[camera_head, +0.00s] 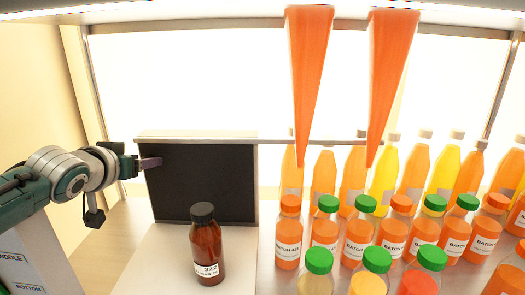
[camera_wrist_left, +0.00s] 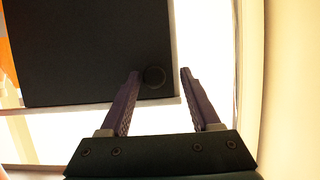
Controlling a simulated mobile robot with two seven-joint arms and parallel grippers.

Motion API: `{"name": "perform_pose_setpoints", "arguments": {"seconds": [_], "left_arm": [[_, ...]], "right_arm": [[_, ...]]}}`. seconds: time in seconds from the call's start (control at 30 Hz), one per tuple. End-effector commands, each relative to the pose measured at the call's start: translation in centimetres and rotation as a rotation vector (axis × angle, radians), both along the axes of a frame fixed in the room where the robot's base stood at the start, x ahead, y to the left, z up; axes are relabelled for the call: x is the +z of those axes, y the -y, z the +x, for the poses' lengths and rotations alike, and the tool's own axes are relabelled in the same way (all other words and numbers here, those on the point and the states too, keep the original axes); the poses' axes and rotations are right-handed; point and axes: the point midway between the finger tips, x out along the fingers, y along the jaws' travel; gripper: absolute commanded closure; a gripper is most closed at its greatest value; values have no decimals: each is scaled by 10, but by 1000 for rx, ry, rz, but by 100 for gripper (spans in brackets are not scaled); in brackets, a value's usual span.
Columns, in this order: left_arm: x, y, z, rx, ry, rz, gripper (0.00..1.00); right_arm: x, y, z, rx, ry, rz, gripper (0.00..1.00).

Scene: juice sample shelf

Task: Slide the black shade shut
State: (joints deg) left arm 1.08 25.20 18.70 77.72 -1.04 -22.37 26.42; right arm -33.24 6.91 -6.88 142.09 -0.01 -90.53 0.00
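The black shade (camera_head: 200,182) is a flat dark panel under a thin metal rail (camera_head: 285,141), standing at the left end of the rail behind a brown bottle. In the left wrist view the shade (camera_wrist_left: 85,45) fills the upper left, with a round dark knob (camera_wrist_left: 154,77) near its edge. My left gripper (camera_head: 152,162) is at the shade's left edge. Its purple fingers are apart in the left wrist view (camera_wrist_left: 160,73), with the knob between the tips, nearer the left finger. Contact cannot be told. My right gripper is not in view.
The brown bottle (camera_head: 207,250) with a black cap stands in front of the shade. Several orange and yellow juice bottles (camera_head: 353,238) fill the shelf to the right. Two orange pointed shapes (camera_head: 309,70) (camera_head: 391,70) hang from above, over the rail's right part.

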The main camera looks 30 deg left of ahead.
Motion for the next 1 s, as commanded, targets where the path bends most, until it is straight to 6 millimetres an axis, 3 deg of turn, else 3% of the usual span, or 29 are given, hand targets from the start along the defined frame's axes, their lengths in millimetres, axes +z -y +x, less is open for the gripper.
{"name": "perform_pose_setpoints", "arguments": {"seconds": [0.37, 1.0], "left_arm": [[2, 6, -5, -4, 3, -3, 37], [35, 46, -73, -1, 2, -1, 37]], "right_arm": [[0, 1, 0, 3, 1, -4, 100], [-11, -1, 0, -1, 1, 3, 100]]}}
